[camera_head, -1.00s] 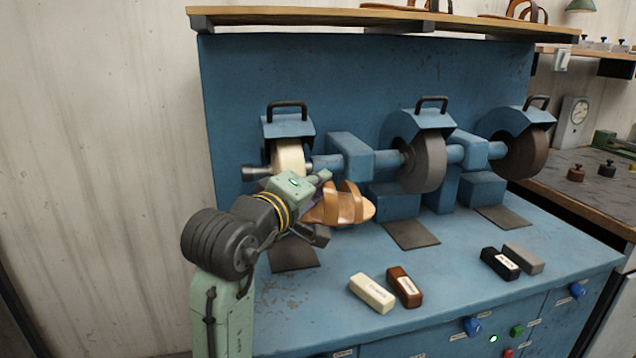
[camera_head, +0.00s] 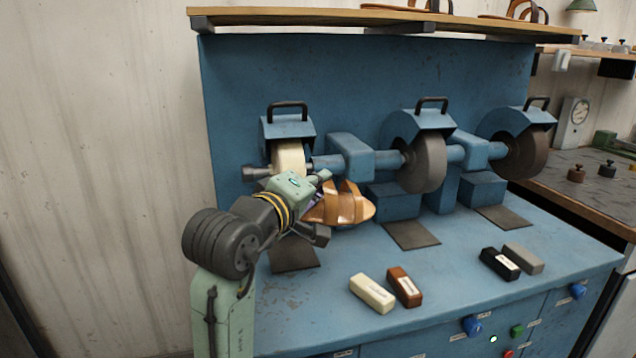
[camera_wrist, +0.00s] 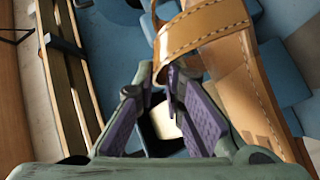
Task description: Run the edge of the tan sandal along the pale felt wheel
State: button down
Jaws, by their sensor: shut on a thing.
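The tan sandal (camera_head: 342,205) is held by my gripper (camera_head: 312,205) just below and in front of the pale felt wheel (camera_head: 290,158), under the leftmost blue hood. In the wrist view the gripper's purple-padded fingers (camera_wrist: 168,95) close on the sandal's strap edge, and the sandal (camera_wrist: 235,85) fills the right side. The pale wheel (camera_wrist: 166,122) shows between the fingers. My wrist partly hides the wheel's lower part in the head view. I cannot tell whether the sandal's edge touches the wheel.
A grey wheel (camera_head: 428,162) and a dark brown wheel (camera_head: 525,155) stand to the right on the same shaft. A cream block (camera_head: 372,293), a brown block (camera_head: 404,286), a black block (camera_head: 499,264) and a grey block (camera_head: 523,258) lie on the blue bench. A shelf (camera_head: 330,17) overhangs the back.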

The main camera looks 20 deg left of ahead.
aim_at(355, 186)
jog(key=shift+w+d, duration=0.15)
jog(key=shift+w+d+p, duration=0.3)
jog(key=shift+w+d, duration=0.1)
jog(key=shift+d, duration=0.05)
jog(key=shift+w+d, duration=0.1)
dwell(0.4)
jog(key=shift+w+d, duration=0.45)
jog(key=shift+d, duration=0.2)
jog(key=shift+w+d+p, duration=0.3)
jog(key=shift+p, duration=0.15)
dwell(1.0)
jog(key=shift+w+d, duration=0.25)
jog(key=shift+d, duration=0.05)
jog(key=shift+w+d, duration=0.1)
dwell(0.3)
jog(key=shift+w+d+p, duration=0.3)
jog(key=shift+d, duration=0.1)
jog(key=shift+w+d, duration=0.3)
jog(key=shift+d, duration=0.05)
dwell(1.3)
